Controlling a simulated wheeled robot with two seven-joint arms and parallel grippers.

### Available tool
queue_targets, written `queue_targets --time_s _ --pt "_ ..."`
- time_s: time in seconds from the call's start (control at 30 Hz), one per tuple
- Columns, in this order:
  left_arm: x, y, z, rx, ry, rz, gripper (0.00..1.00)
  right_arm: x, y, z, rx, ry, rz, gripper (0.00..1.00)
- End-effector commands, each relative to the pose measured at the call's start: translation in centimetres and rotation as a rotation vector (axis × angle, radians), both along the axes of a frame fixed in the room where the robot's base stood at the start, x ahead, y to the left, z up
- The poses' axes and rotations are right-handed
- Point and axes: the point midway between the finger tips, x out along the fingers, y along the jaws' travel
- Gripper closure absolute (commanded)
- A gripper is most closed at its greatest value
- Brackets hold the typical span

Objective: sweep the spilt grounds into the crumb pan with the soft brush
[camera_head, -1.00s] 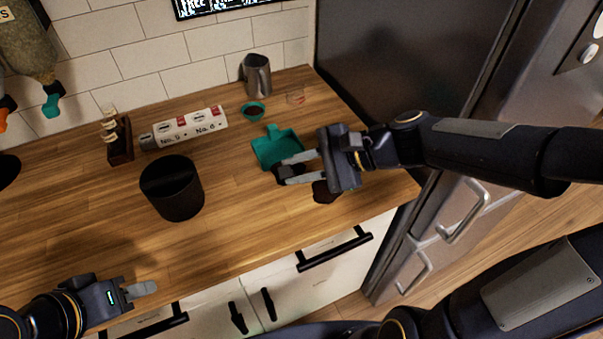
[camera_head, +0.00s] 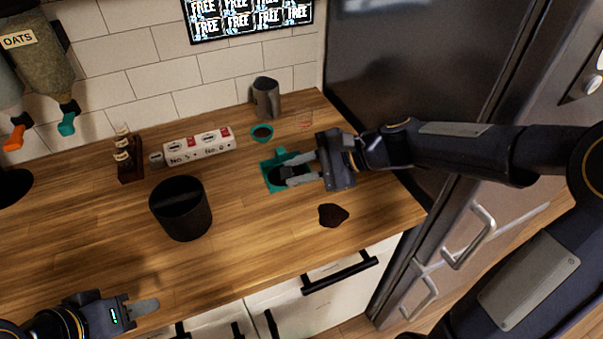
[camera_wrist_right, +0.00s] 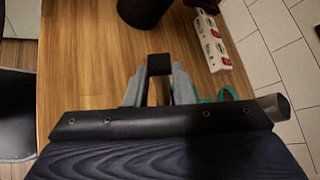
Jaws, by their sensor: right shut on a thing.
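The spilt grounds (camera_head: 333,215) lie as a dark brown patch on the wooden counter, near its front edge. The teal crumb pan (camera_head: 268,182) lies further back and to the left of them. My right gripper (camera_head: 299,173) is shut on a small black thing, apparently the soft brush (camera_head: 284,176), which overlaps the pan in the head view; I cannot tell whether it touches it. In the right wrist view the brush (camera_wrist_right: 159,64) shows as a black block between the fingertips. My left gripper (camera_head: 145,307) is low at the left, away from these; its opening is unclear.
A black bin (camera_head: 181,210) stands left of the pan. Behind are a teal bowl (camera_head: 262,133), a metal pitcher (camera_head: 266,98), a white labelled strip (camera_head: 200,147) and a small bottle rack (camera_head: 128,158). A steel fridge (camera_head: 420,80) bounds the right side.

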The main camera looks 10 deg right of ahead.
Motion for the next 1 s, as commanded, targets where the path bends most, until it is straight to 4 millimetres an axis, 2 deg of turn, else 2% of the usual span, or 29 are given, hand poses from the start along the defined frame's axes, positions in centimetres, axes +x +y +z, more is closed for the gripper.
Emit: queue_targets --time_s 0.27,1.0 --pt "0.0 0.0 0.8 0.000 0.000 0.000 0.64 1.6 0.4 0.4 0.002 0.001 0.001 1.00" --pt "0.0 0.0 4.7 0.000 0.000 0.000 0.64 1.5 0.3 4.9 0.000 -0.001 0.000 1.00"
